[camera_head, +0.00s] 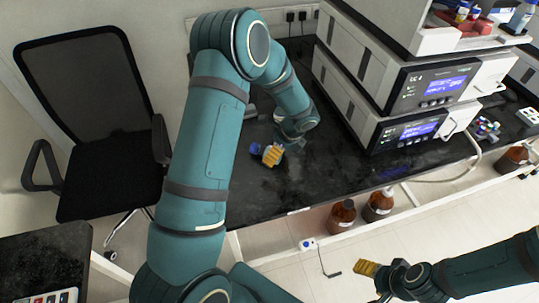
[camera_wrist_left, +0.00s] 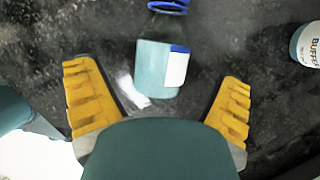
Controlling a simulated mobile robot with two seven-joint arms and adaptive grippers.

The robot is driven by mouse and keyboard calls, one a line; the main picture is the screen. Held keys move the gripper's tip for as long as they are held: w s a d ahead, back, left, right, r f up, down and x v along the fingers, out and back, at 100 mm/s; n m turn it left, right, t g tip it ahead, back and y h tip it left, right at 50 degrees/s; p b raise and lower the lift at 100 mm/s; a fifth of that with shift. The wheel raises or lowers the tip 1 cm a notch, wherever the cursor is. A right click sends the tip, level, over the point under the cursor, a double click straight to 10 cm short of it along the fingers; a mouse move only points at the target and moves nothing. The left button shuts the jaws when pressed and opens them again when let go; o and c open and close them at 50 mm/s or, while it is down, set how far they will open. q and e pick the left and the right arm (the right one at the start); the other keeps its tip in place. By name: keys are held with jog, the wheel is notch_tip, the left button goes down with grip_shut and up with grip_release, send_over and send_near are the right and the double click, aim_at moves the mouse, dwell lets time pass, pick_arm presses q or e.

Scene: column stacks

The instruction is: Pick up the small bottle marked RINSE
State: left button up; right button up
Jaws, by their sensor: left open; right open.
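In the left wrist view a clear bottle (camera_wrist_left: 163,60) with a blue cap and pale blue-green liquid lies or stands between the open yellow fingers of my left gripper (camera_wrist_left: 157,78), apart from both. Its white label shows no readable word, so I cannot tell if it is marked RINSE. A second bottle (camera_wrist_left: 308,45), marked BUFFER, is cut off at the right edge. In the head view my left gripper (camera_head: 271,155) is low over the black bench, beside a blue cap (camera_head: 256,149). My right gripper (camera_head: 367,268) is open and empty, above the floor.
Instruments (camera_head: 410,128) with lit screens are stacked on the bench (camera_head: 325,175) to the right. Brown bottles (camera_head: 342,215) stand below the bench's front edge. A black chair (camera_head: 95,120) is at the left. The bench front is mostly clear.

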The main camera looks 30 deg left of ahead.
pick_arm(q)
jog(key=x, duration=0.3)
jog(key=shift+r, duration=0.1)
jog(key=c, duration=1.4)
